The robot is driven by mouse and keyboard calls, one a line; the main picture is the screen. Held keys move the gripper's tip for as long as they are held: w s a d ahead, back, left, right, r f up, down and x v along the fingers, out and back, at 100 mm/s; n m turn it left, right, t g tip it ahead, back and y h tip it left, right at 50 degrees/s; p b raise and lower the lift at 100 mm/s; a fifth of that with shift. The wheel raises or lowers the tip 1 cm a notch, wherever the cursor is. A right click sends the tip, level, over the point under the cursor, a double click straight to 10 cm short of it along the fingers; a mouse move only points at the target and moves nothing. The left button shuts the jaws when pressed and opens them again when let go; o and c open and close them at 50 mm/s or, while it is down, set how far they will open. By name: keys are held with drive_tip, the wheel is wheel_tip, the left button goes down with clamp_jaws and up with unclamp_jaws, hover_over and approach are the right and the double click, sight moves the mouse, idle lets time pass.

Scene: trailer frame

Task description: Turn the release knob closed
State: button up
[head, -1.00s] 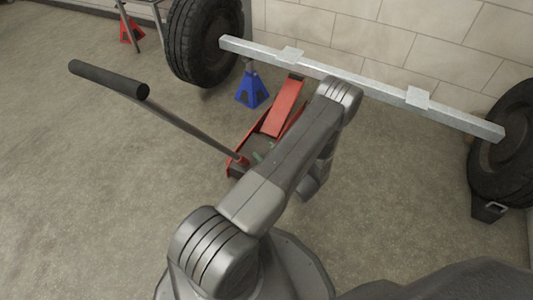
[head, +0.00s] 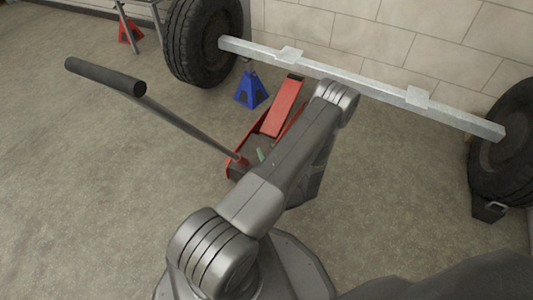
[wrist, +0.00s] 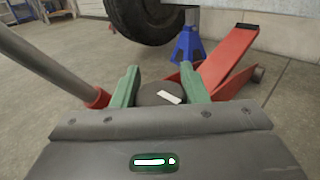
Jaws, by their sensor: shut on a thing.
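The release knob (wrist: 152,90) is a dark round piece with a white bar mark on its top, seen in the wrist view. My gripper (wrist: 159,80) has its two green fingers on either side of the knob and is shut on it. The white mark lies slanted, its right end lower. The red floor jack (head: 283,107) stands on the floor, its lift arm also in the wrist view (wrist: 226,62). Its long handle (head: 190,128) slopes up to the left to a black grip. My arm hides the knob and much of the jack in the head view.
A blue jack stand (head: 252,90) stands just behind the jack. A grey axle beam (head: 370,89) spans between a left tire (head: 190,45) and a right tire (head: 508,140). A block wall is behind. The floor at left is open.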

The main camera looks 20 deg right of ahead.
drive_tip(key=shift+m+h, duration=0.3)
drive_tip(key=shift+h, duration=0.2)
drive_tip(key=o, duration=1)
drive_tip(key=shift+c, duration=0.2)
drive_tip(key=s+a+p, duration=0.1)
drive_tip(key=s+p, duration=0.2)
drive_tip(key=s, duration=1)
drive_tip(key=shift+s, duration=0.35)
drive_tip(key=shift+a, duration=0.1)
drive_tip(key=w+b, duration=0.1)
drive_tip(key=w, duration=0.3)
drive_tip(key=w+d+b, duration=0.1)
drive_tip(key=w, duration=0.4)
drive_tip(key=w+b, duration=0.1)
drive_tip(key=w, duration=0.3)
drive_tip(key=shift+w+d, duration=0.15)
drive_tip(key=shift+w, duration=0.25)
